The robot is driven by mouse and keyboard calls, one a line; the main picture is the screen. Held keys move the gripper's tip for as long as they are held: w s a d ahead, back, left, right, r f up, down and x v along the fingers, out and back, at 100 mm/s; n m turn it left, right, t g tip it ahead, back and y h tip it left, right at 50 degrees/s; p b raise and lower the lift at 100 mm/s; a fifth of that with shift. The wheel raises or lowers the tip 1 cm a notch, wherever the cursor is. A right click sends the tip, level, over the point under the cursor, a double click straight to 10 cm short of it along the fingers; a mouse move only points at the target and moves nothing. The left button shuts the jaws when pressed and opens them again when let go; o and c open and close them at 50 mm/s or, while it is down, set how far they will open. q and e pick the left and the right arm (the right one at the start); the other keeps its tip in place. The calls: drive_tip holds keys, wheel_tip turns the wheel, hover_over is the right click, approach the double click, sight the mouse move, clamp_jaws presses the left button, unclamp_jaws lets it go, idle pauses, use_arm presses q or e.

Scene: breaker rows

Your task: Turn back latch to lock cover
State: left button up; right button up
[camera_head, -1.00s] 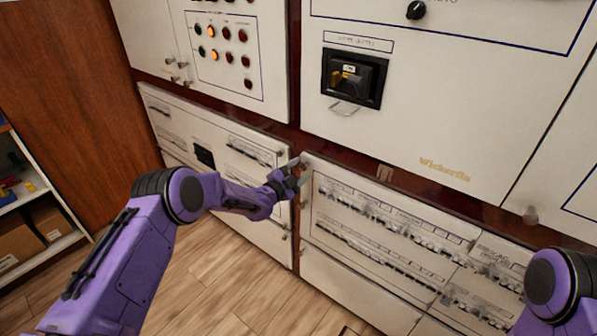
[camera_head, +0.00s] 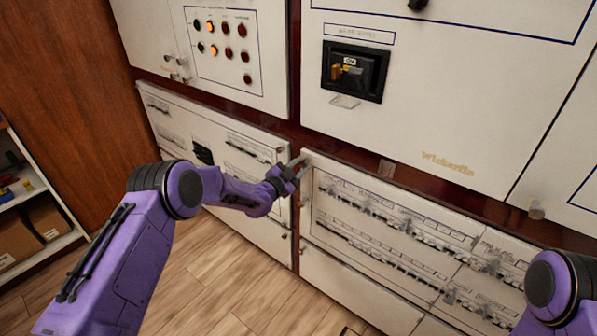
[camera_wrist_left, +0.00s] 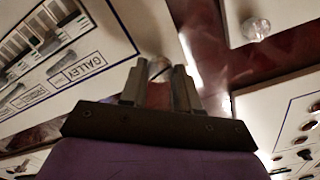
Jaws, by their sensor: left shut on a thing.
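My left gripper (camera_head: 301,167) is at the upper left corner of the lower right breaker cover (camera_head: 322,168). In the left wrist view, its two fingers (camera_wrist_left: 159,86) stand either side of a small pale latch knob (camera_wrist_left: 158,67) at the cover's corner, and the gripper is shut on it. The fingers hide most of the latch in the head view, so its angle is hard to tell. The cover lies flat against the cabinet front, with rows of breakers behind it. Of my right arm only a purple part shows at the lower right; its gripper is out of view.
An upper panel holds a black switch (camera_head: 354,71) marked ON. A panel with indicator lamps (camera_head: 222,45) is at upper left. Another clear knob (camera_head: 537,209) sits at the right. A shelf with boxes (camera_head: 45,217) stands at far left. The wooden floor in front is clear.

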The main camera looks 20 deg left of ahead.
use_arm(q)
drive_tip(key=n+b, duration=0.1)
drive_tip(key=n, duration=0.2)
drive_tip(key=shift+f+n+b, duration=0.1)
drive_tip(key=shift+n+b, duration=0.25)
drive_tip(key=shift+n, duration=0.05)
drive_tip(key=n+b, duration=0.1)
drive_tip(key=n, duration=0.2)
drive_tip(key=shift+n, duration=0.3)
drive_tip(key=n, duration=0.3)
drive_tip(key=shift+n+b, duration=0.3)
drive_tip(key=shift+n, duration=1.8)
drive_tip(key=o, duration=1.1)
drive_tip(key=shift+c, duration=0.2)
